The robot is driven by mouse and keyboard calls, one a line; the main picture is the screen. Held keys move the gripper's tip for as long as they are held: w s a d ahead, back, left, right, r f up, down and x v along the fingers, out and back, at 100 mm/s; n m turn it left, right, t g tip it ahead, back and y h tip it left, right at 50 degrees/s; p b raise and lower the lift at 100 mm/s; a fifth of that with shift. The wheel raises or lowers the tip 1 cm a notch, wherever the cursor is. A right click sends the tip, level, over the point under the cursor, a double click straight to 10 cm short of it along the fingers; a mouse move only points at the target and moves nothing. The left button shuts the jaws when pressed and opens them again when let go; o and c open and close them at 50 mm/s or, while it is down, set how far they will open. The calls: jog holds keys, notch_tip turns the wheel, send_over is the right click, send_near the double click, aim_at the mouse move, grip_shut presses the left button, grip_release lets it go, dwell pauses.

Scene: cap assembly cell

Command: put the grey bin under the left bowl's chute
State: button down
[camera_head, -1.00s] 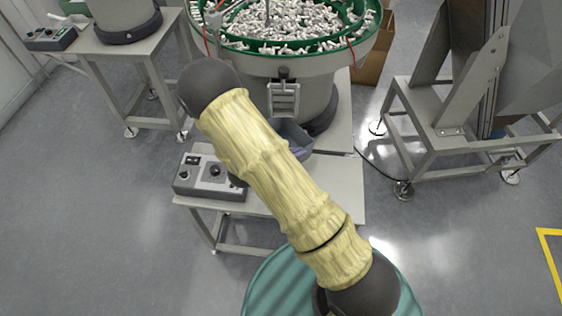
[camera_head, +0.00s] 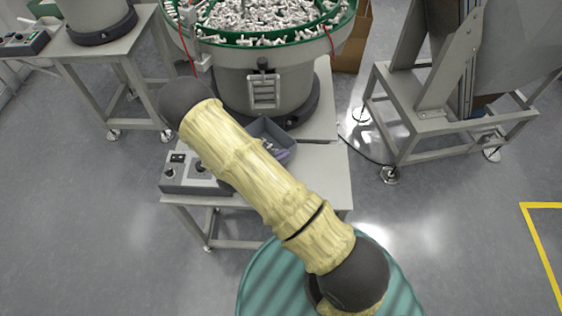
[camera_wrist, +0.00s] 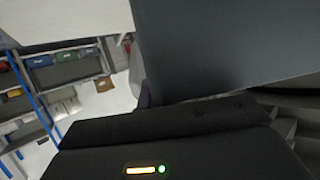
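The grey bin (camera_head: 283,131) shows partly in the head view, in front of the middle bowl's chute (camera_head: 263,90) and over its table. Small pale purple pieces show inside it. I cannot tell whether its base touches the table. In the wrist view a dark grey wall of the bin (camera_wrist: 235,45) fills the upper right, right against my gripper (camera_wrist: 170,130). My gripper seems shut on the bin, though its fingertips are hidden. In the head view my arm hides the gripper. The left bowl's feeder (camera_head: 98,20) stands at the upper left, its top cut off.
The middle bowl (camera_head: 275,38) has a green rim and holds many white parts. A control box (camera_head: 185,174) sits on its table (camera_head: 320,185), whose right part is bare. Another control box (camera_head: 22,44) sits by the left feeder. A metal frame (camera_head: 430,110) stands at right. Floor lies open between.

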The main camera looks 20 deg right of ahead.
notch_tip(320, 180, down, 4)
jog(key=shift+d+r, duration=0.1)
jog(key=shift+r, duration=0.15)
jog(key=shift+f, duration=0.35)
jog(key=shift+f, duration=0.1)
jog(key=c, duration=1.6)
grip_release()
jog(key=shift+c, duration=0.2)
jog(key=shift+r, duration=0.25)
jog(key=v, duration=1.2)
jog(key=shift+b, duration=0.35)
